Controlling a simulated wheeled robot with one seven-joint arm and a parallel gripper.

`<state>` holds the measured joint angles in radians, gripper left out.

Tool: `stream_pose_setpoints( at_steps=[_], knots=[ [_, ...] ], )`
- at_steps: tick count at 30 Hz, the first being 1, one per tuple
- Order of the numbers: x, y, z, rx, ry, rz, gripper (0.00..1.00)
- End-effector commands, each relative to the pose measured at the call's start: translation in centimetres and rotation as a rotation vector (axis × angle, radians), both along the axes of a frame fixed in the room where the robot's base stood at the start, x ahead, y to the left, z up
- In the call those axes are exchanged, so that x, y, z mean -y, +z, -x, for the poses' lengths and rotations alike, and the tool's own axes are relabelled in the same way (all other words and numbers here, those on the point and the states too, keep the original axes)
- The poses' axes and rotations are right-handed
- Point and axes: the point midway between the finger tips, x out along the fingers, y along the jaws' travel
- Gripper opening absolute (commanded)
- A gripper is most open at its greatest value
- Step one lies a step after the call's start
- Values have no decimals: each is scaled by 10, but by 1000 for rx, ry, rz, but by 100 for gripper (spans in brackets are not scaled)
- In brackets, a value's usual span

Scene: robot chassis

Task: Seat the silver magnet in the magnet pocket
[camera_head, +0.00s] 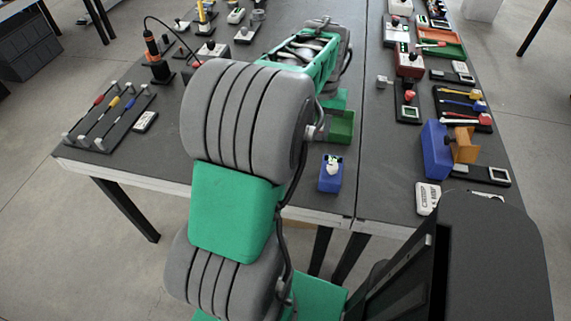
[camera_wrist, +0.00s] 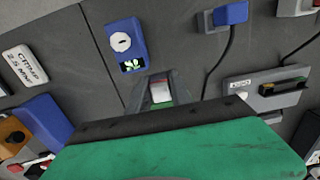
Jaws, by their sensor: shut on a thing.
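The piece is held over the dark table, beside and apart from a blue block (camera_wrist: 138,58). In the head view my arm covers much of the scene, and I cannot make out the jaws or the magnet there. I cannot pick out the magnet pocket with certainty in either view.
The blue block with a pale top piece also shows in the head view (camera_head: 331,182), near the table's front edge. A blue and orange holder (camera_head: 437,150) stands to its right. Tools on a dark rack (camera_head: 110,120) lie at left. The front table (camera_head: 380,195) is partly bare.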

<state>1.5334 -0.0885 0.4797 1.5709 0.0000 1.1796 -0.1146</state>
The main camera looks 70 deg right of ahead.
Motion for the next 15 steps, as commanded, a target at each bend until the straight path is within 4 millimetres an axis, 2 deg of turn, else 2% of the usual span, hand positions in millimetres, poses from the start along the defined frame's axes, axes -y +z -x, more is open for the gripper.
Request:
stream_pose_setpoints(
  at_steps=[3, 6, 14, 15],
  knots=[
    [-27, -18, -22, 0, 5, -3, 0],
    [-40, -41, -34, 0, 5, -3, 0],
    [-61, -74, -52, 0, 7, -1, 0],
    [-60, -84, -51, -1, 5, -4, 0]
  ],
)
